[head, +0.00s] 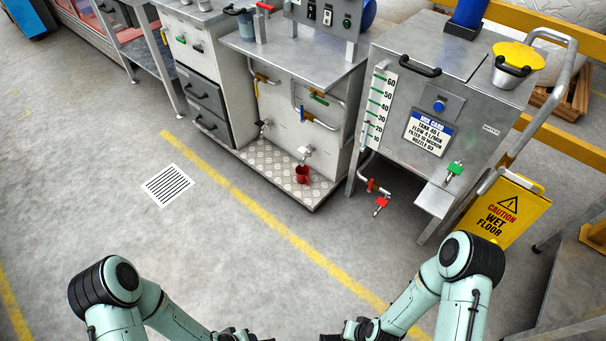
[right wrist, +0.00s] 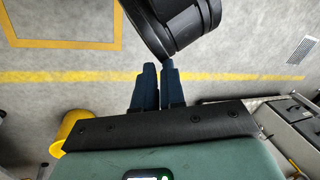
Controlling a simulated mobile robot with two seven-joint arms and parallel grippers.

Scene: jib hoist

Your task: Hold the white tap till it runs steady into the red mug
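A small red mug (head: 302,174) stands upright on the tread-plate ledge (head: 322,190) at the foot of a steel cabinet. A small pale tap (head: 305,153) sticks out of the cabinet front just above the mug; I take it as the white tap. No stream shows, though it is small at this distance. My left gripper (head: 245,336) and right gripper (head: 346,337) are at the bottom edge, far from both. In the right wrist view, the right gripper's fingers (right wrist: 159,68) lie close together with nothing between them. The left fingers are too cut off to judge.
A second tap (head: 265,125) is left of the mug's tap. A tank (head: 400,120) with red (head: 381,205) and green (head: 455,168) valve handles stands right. A yellow wet-floor sign (head: 508,210) stands near my right arm. Open floor (head: 250,255) lies between me and the cabinet.

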